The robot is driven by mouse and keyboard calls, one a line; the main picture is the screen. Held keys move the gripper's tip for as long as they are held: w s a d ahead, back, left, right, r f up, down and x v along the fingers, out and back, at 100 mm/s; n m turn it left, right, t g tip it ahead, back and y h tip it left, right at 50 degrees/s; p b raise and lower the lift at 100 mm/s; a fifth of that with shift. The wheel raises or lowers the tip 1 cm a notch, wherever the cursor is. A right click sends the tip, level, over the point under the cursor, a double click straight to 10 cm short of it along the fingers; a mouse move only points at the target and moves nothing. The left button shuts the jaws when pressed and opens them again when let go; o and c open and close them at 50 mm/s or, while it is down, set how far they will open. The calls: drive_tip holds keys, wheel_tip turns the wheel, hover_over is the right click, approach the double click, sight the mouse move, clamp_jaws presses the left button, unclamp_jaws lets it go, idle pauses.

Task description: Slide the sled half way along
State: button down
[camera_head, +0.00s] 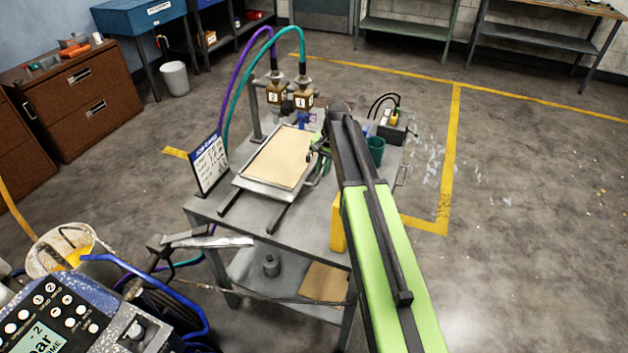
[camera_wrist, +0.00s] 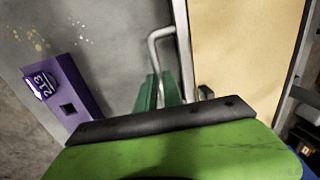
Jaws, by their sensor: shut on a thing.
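The sled (camera_head: 262,187) is a flat metal tray with a tan sheet (camera_head: 278,157) on it. It sits on two dark rails (camera_head: 235,203) on top of a grey cart, and the rails' near ends show bare in front of it. In the wrist view, the sled's light edge (camera_wrist: 183,45) runs beside the tan sheet (camera_wrist: 235,50). A bent grey handle (camera_wrist: 155,45) stands at that side. My gripper (camera_head: 318,151) is at the sled's right side. Its green fingers (camera_wrist: 160,92) are shut on the handle; the exact contact is partly hidden.
Two numbered nozzles (camera_head: 289,97) with purple and teal hoses stand behind the sled. A sign (camera_head: 210,163) stands at its left. A dark green cup (camera_head: 376,150) and a grey box (camera_head: 393,130) are at the right. A purple block (camera_wrist: 68,92) shows in the wrist view.

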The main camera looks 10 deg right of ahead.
drive_tip(key=shift+w+d, duration=0.45)
drive_tip(key=shift+w, duration=0.25)
drive_tip(key=shift+w+d, duration=0.45)
drive_tip(key=shift+w, duration=0.3)
drive_tip(key=shift+w+d, duration=0.45)
drive_tip(key=shift+w, duration=0.25)
drive_tip(key=c, duration=1.5)
unclamp_jaws()
drive_tip(key=shift+s, duration=0.1)
drive_tip(key=shift+r, duration=0.1)
wheel_tip(320, 180, up, 17)
drive_tip(key=s+d+p, duration=0.1)
drive_tip(key=d+p, duration=0.1)
drive_tip(key=p, duration=1.5)
drive_tip(key=shift+s+d, duration=0.35)
drive_tip(key=shift+s, duration=0.05)
